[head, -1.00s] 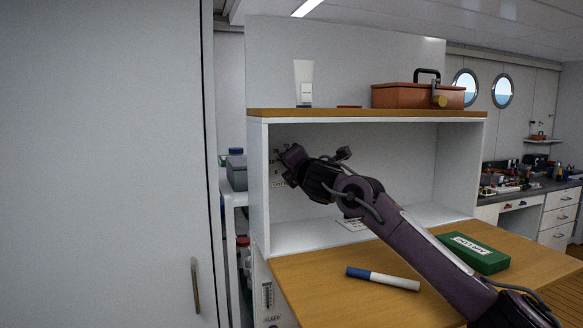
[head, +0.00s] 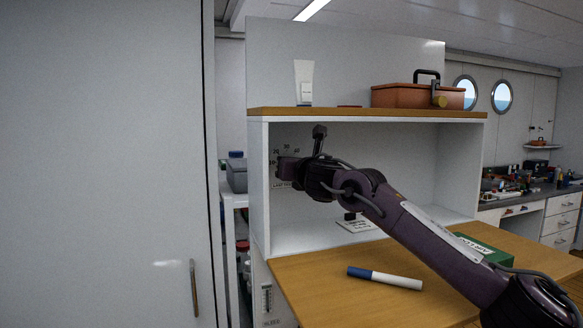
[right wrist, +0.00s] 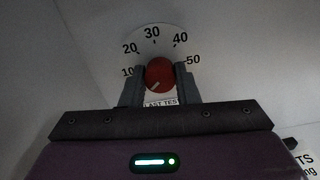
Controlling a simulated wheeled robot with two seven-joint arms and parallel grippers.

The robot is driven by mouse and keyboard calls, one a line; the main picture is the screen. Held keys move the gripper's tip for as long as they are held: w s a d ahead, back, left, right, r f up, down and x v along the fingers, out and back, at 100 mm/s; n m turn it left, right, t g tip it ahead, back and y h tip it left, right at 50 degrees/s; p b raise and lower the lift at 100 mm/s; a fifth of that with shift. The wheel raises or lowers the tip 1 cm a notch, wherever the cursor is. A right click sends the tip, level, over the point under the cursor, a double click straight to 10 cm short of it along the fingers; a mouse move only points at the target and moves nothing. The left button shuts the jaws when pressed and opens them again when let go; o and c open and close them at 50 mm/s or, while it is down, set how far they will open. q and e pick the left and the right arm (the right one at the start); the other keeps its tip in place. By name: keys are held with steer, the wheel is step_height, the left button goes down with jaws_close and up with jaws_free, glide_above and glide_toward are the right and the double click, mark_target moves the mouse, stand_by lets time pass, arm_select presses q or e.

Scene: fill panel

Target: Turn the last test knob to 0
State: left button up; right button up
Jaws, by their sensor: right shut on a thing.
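A red knob (right wrist: 159,73) sits on a white dial plate (right wrist: 152,42) marked 10, 20, 30, 40 and 50, with a "LAST TEST" label (right wrist: 160,104) below it. My right gripper (right wrist: 161,76) is shut on the knob, one finger on each side. A pale line on the knob slants toward the lower left. The 0 mark does not show. In the head view the right gripper (head: 287,169) reaches the left inner wall of the cubby; it hides the knob there, and part of the dial scale (head: 286,152) shows above it. My left gripper is not in view.
The cubby's shelf top (head: 350,113) lies above my arm and holds a white tube (head: 304,82) and an orange toolbox (head: 418,96). A blue and white marker (head: 384,278) and a green box (head: 487,249) lie on the wooden desk. A white card (head: 356,226) is inside the cubby.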

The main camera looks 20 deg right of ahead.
steer(key=shift+f+n, duration=0.2)
steer(key=shift+n, duration=0.4)
steer(key=o, duration=1)
steer(key=shift+r, duration=0.1)
steer(key=shift+s, duration=0.15)
steer(key=s+b, duration=0.3)
steer(key=s, duration=0.4)
steer(key=shift+s+d, duration=0.1)
steer(key=shift+s, duration=0.15)
